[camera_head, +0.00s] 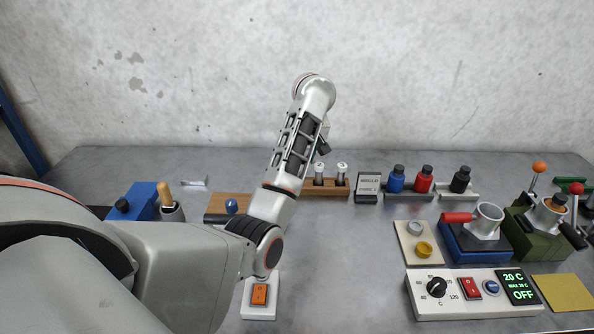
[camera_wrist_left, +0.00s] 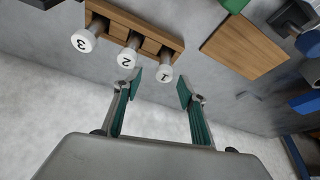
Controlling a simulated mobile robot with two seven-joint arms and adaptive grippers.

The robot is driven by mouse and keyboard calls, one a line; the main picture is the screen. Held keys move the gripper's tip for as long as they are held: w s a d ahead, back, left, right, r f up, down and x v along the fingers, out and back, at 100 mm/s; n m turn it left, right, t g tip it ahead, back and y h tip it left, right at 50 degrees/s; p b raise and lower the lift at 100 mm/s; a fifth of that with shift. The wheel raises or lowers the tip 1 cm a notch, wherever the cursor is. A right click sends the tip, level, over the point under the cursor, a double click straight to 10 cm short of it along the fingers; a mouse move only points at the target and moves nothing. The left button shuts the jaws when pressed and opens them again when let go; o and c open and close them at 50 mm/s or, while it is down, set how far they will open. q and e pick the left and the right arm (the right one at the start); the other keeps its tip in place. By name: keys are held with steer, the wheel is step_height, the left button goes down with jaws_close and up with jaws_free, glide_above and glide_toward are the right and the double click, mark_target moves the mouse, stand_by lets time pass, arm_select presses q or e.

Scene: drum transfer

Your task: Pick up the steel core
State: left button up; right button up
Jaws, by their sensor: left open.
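A wooden rack (camera_wrist_left: 150,33) holds steel cores with white caps marked 1 (camera_wrist_left: 165,74), 2 (camera_wrist_left: 127,61) and 3 (camera_wrist_left: 84,41) in the left wrist view. In the head view two cores (camera_head: 319,172) (camera_head: 341,173) stand upright in the rack (camera_head: 325,192); my left arm hides the rack's left part. My left gripper (camera_wrist_left: 161,88) is open and empty. Its fingertips lie on either side of core 1's cap in the picture, with the cap just beyond them; the exact distance is unclear. In the head view my arm mostly hides this gripper. My right gripper is out of view.
A small sign (camera_head: 368,185) stands right of the rack, then blue (camera_head: 396,180), red (camera_head: 424,180) and black (camera_head: 460,181) bottles. A wooden board (camera_wrist_left: 245,45) lies beside the rack. A control box (camera_head: 470,291) sits front right.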

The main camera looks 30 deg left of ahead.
arm_select(q)
steer(key=x, duration=0.4)
steer(key=s+x, duration=0.1)
steer(key=x, duration=0.1)
steer(key=shift+w+a+f, duration=0.1)
steer(key=shift+a+f, duration=0.25)
steer(key=shift+w+f, duration=0.15)
steer(key=shift+f, duration=0.3)
jaws_close()
